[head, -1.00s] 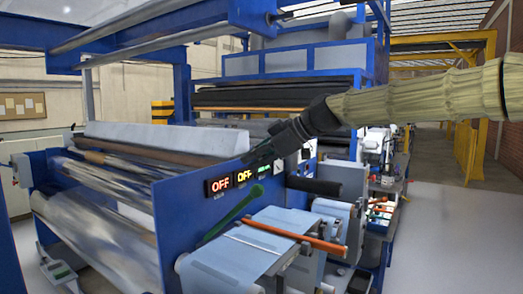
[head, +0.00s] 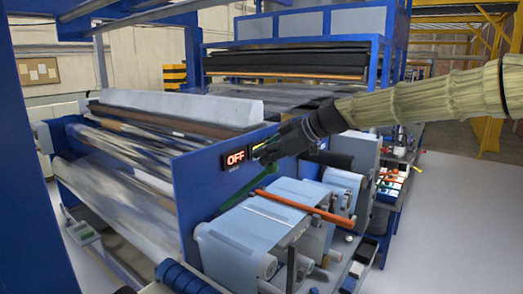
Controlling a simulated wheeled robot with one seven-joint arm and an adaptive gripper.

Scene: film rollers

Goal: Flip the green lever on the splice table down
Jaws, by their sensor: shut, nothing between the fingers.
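The green lever (head: 246,189) slants up and to the right above the left side of the splice table (head: 235,240), with its rounded knob at the upper end. It is raised. My gripper (head: 264,158) is shut and empty, pointing left and down just above the lever's knob. I cannot tell whether the fingers touch the knob or are in front of or behind it. My gripper hides part of the display panel behind it.
An orange bar (head: 300,207) crosses the splice table right of the lever. A blue side panel with a lit red OFF display (head: 235,158) stands behind. Film rollers (head: 130,165) fill the left. Clear floor (head: 455,200) lies at right.

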